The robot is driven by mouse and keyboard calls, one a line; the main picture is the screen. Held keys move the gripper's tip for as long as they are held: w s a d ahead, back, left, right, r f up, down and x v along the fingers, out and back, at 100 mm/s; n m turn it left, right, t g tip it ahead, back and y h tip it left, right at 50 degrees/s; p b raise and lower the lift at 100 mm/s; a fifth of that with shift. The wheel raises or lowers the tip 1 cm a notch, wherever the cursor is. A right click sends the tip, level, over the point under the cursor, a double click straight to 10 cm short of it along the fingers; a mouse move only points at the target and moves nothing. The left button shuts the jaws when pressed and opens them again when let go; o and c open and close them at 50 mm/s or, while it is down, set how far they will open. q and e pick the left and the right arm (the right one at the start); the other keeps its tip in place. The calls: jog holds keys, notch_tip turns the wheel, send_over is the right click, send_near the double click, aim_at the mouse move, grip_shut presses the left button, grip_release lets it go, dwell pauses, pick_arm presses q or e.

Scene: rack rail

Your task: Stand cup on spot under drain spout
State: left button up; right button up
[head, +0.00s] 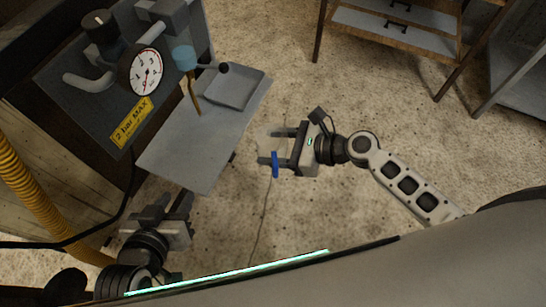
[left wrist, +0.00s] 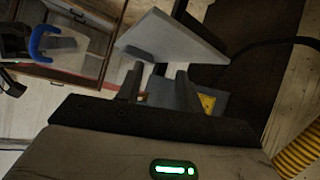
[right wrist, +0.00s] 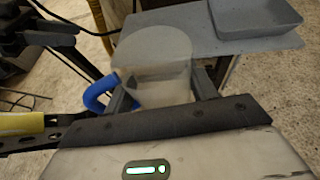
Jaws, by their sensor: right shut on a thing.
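A clear cup with a blue handle (head: 275,165) is held by my right gripper (head: 284,148), off the right side of the grey shelf (head: 172,158). The cup's pale translucent body (right wrist: 155,60) sits between the fingers in the right wrist view, with the handle (right wrist: 97,95) to its left. The handle also shows in the left wrist view (left wrist: 45,38). A thin brown drain spout (head: 193,97) points down over the shelf, under a blue-grey fitting (head: 184,57). I cannot make out a marked spot beneath it. My left gripper (head: 176,204) is open and empty, near the shelf's front corner.
A shallow grey tray (head: 238,88) sits at the shelf's back right, beside a black-knobbed lever (head: 224,68). A gauge (head: 147,71) and yellow label (head: 131,121) are on the panel to the left. A yellow hose (head: 28,195) runs down the left. Speckled floor lies open to the right.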

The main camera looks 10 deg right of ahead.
jog(key=shift+s+a+f, duration=0.1)
jog(key=shift+a+f, duration=0.25)
jog(key=shift+f, duration=0.5)
jog(key=b, duration=0.2)
send_near(212, 142)
jog(key=shift+s+r, duration=0.7)
jog(key=shift+s, duration=0.25)
jog(key=w+a, duration=0.2)
jog(key=w+a+b, duration=0.1)
jog(key=w+a, duration=0.1)
jog(key=shift+a+f, duration=0.25)
jog(key=shift+a, duration=0.1)
jog(key=shift+w+a+f, duration=0.1)
jog(key=shift+w+a, duration=0.3)
jog(key=shift+a, duration=0.2)
jog(key=shift+w+a, duration=0.45)
jog(key=shift+a, duration=0.15)
pick_arm(q)
jog(key=shift+w+d+f+t+b, duration=0.1)
jog(key=shift+f+t+b, duration=0.1)
jog(key=shift+f, duration=0.15)
jog(key=shift+d+f+t+b, duration=0.1)
jog(key=shift+f+b, duration=0.05)
jog(key=shift+f, duration=0.15)
pick_arm(e)
jog(key=shift+w+a, duration=0.35)
jog(key=shift+a, duration=0.15)
